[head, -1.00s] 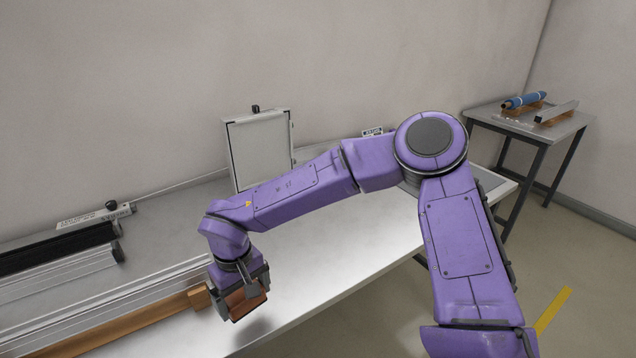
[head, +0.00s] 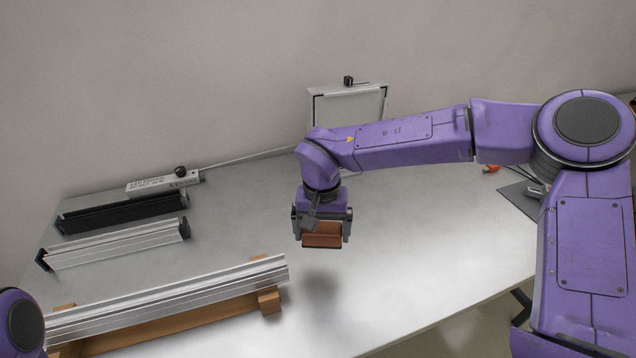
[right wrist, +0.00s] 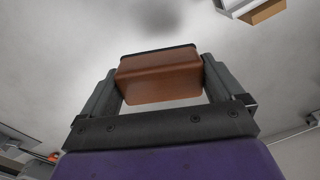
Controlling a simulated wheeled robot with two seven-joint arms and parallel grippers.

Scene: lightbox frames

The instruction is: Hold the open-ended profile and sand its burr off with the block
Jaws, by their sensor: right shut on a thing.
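In the head view, a long silver profile (head: 180,298) lies at front left on a wooden rest; its right end has no cap. Any burr is too small to tell. My right gripper (head: 322,224) is shut on the reddish-brown block (head: 322,237), held above the table to the right of that end and apart from it; a shadow shows below. In the right wrist view the block (right wrist: 160,80) sits between both fingers, with a dark strip along its far edge. Of my left arm only a purple piece shows at lower left; its gripper is out of view.
A silver profile with dark end caps (head: 115,243) and a black profile (head: 120,212) lie behind. A labelled bar with a black knob (head: 163,183) is by the wall. A pale frame (head: 350,102) stands at the back. The middle of the table (head: 420,260) is clear.

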